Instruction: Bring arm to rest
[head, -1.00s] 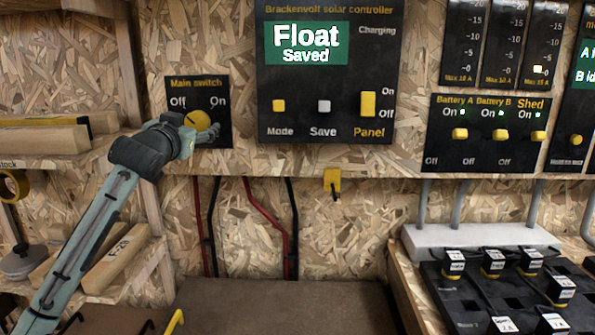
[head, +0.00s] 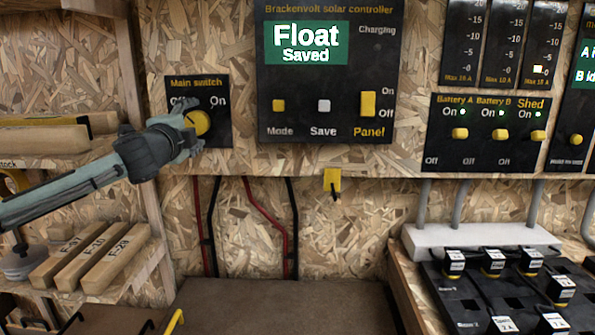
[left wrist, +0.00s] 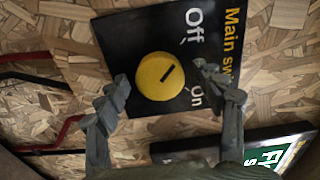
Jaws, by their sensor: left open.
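The main switch is a yellow round knob (head: 201,123) on a black panel (head: 221,92) with Off and On labels. My left gripper (head: 192,117) is open at the knob, its arm coming in from the left. In the left wrist view the knob (left wrist: 158,77) shows between the two spread fingers of the gripper (left wrist: 161,76). I cannot tell whether a finger touches the knob. My right gripper is not in view.
The solar controller (head: 330,20) right of the switch reads "Float Saved". Wooden blocks (head: 115,258) and boards (head: 45,138) lie on shelves at left. A yellow hook (head: 332,180) hangs below the controller. A bench with black plugs (head: 493,262) stands at lower right.

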